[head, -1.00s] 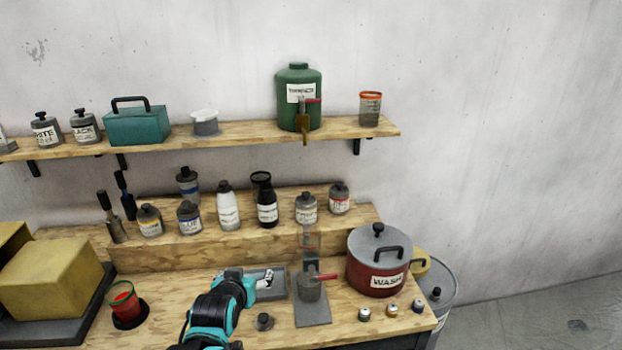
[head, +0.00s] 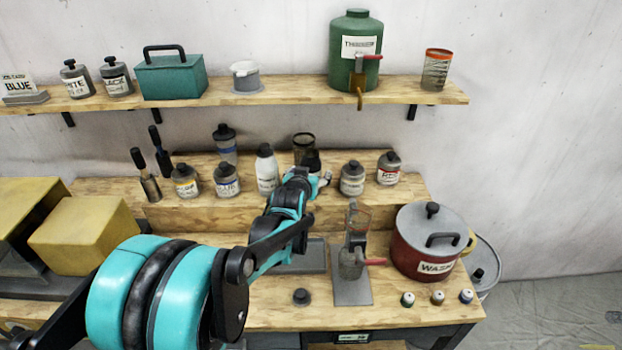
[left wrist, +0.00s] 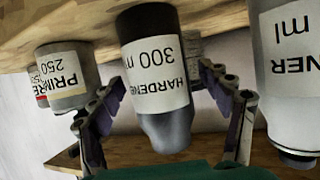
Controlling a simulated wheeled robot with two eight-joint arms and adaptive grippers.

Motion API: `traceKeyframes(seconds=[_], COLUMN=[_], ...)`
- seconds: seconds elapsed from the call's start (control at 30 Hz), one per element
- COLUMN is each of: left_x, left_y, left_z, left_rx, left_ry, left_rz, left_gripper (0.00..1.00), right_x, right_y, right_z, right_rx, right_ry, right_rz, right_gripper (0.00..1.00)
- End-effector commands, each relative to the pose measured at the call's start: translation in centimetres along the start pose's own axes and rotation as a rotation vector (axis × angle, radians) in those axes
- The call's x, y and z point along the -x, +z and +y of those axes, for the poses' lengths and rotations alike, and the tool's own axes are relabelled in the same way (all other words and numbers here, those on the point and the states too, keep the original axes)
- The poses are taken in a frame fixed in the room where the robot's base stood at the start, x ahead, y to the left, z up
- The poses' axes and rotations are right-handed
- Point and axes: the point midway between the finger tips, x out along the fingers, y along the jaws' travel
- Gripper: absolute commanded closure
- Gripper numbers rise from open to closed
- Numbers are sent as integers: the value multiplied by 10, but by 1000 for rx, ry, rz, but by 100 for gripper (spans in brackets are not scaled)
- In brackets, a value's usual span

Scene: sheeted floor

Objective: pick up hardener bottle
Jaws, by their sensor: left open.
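The hardener bottle (left wrist: 158,75), dark with a white label reading HARDENER 300, shows upside down in the middle of the left wrist view. In the head view the black hardener bottle (head: 312,160) stands on the raised step, its lower part hidden behind my left gripper (head: 322,180). In the left wrist view my left gripper (left wrist: 162,88) is open, with one finger on each side of the bottle. Whether the fingers touch it I cannot tell. My right gripper is not in view.
A white bottle (head: 267,171) stands close left of the hardener, and a grey primer bottle (head: 352,179) stands to its right. A dark cup (head: 303,146) is behind. A red wash pot (head: 420,254) and a stand (head: 353,290) are on the bench below.

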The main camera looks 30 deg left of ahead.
Motion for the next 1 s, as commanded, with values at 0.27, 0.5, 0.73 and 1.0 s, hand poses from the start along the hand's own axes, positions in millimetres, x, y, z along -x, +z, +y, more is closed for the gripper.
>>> traceKeyframes(seconds=[0.27, 0.5, 0.73, 1.0], left_x=[-5, -5, -5, 7], left_y=[0, 0, -1, -28], left_z=[0, 0, 0, 0], left_rx=[0, 0, 0, 0], left_ry=[0, 0, 0, 0], left_rz=[0, 0, 1, 1], left_gripper=[22, 80, 94, 94], right_x=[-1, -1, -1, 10], right_y=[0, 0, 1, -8], right_z=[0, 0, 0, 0], right_rx=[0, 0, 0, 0], right_ry=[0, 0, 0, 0], right_rz=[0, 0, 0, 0], right_gripper=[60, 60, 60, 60])
